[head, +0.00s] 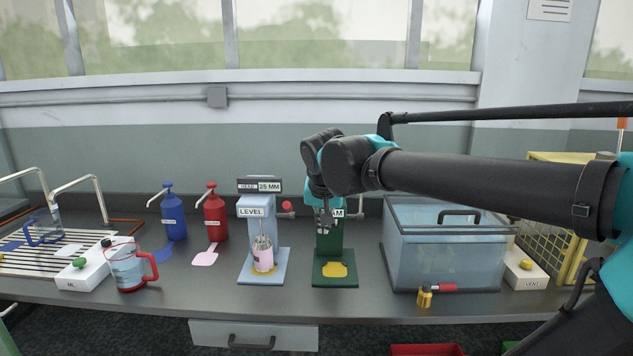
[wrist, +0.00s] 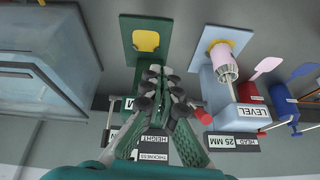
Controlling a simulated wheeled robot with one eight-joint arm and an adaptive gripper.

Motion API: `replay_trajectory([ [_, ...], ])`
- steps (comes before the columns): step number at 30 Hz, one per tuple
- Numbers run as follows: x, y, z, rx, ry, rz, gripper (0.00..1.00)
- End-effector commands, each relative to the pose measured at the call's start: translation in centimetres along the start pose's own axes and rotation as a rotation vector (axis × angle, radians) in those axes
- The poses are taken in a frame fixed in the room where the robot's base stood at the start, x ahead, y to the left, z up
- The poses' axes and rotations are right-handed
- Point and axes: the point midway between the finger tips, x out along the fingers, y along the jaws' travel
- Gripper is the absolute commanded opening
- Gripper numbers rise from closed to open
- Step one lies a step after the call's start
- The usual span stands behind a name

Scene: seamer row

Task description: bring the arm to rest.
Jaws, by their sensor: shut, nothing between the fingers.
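My gripper (head: 324,221) hangs from my arm, pointing down in front of the green seamer (head: 334,262) in the head view. In the wrist view my gripper (wrist: 164,76) is shut and empty, its fingers together over the green machine's body. The green seamer's base (wrist: 128,48) bears a bare yellow pad. My arm reaches in from the right of the head view and hides the upper part of the green machine.
A light blue machine (head: 249,211) marked LEVEL holds a pink can (head: 263,261). Blue (head: 172,220) and red (head: 214,216) bottles and a jug (head: 128,270) stand left.

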Motion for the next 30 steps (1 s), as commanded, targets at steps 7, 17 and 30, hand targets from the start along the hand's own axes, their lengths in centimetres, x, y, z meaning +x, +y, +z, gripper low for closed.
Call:
replay_trajectory([
  [7,8.8,9.6,5.7,-0.045,-0.051,0.021,0.0],
  [17,15.4,19.2,17.1,-0.125,-0.093,0.006,0.0],
  [30,16.2,20.4,19.6,-0.148,-0.096,-0.002,0.0],
])
